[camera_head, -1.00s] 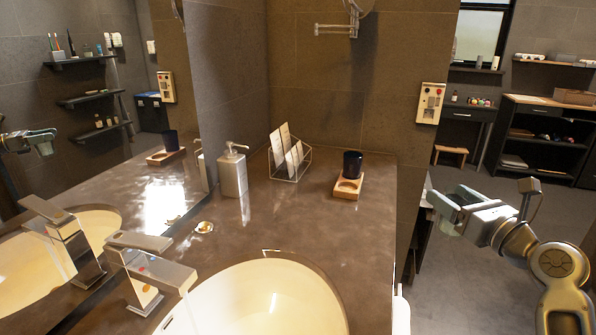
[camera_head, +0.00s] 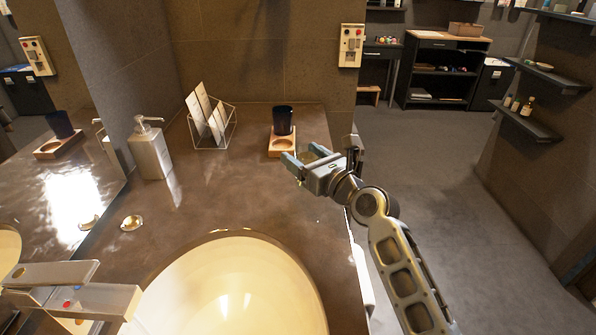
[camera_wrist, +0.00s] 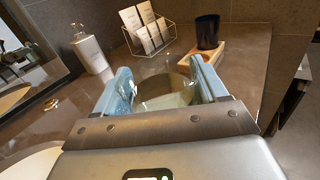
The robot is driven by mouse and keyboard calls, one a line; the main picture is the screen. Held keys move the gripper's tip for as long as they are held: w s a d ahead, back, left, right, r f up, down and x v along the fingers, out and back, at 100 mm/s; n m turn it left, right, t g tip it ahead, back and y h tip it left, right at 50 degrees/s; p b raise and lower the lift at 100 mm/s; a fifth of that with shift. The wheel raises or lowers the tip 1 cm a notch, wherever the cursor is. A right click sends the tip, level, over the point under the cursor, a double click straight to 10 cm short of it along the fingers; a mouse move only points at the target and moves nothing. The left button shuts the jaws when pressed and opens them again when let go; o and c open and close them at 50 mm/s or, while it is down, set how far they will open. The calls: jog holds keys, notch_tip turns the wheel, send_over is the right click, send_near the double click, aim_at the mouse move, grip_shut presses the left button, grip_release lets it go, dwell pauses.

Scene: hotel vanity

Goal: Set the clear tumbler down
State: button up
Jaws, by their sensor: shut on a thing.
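My gripper (camera_head: 302,161) is over the right part of the vanity counter, in front of the wooden tray. In the wrist view my gripper (camera_wrist: 165,92) has its two pale blue fingers on either side of the clear tumbler (camera_wrist: 168,88) and is shut on it. In the head view the tumbler is hard to make out between the fingers. The wooden tray (camera_head: 275,153) has a dark cup (camera_head: 283,119) in its far part and a round recess in its near part. They also show in the wrist view, the cup (camera_wrist: 207,32) just beyond the right finger.
A white soap dispenser (camera_head: 148,149) and a wire rack (camera_head: 229,128) with cards stand at the back left. A small gold dish (camera_head: 132,222) lies near the faucet (camera_head: 75,298). The basin (camera_head: 230,285) fills the front. Bare counter lies between basin and rack.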

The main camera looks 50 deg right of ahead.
jog(key=shift+w+a+f, duration=0.35)
jog(key=shift+a, duration=0.05)
jog(key=shift+f+b, duration=0.8)
jog(key=shift+f, duration=1.1)
jog(key=o, duration=1.2)
jog(key=shift+f, duration=0.15)
jog(key=shift+c, duration=0.2)
jog(key=shift+s, duration=0.15)
jog(key=b+v, duration=0.1)
jog(key=v, duration=1)
jog(key=shift+s+a, duration=0.15)
jog(key=shift+s, duration=0.2)
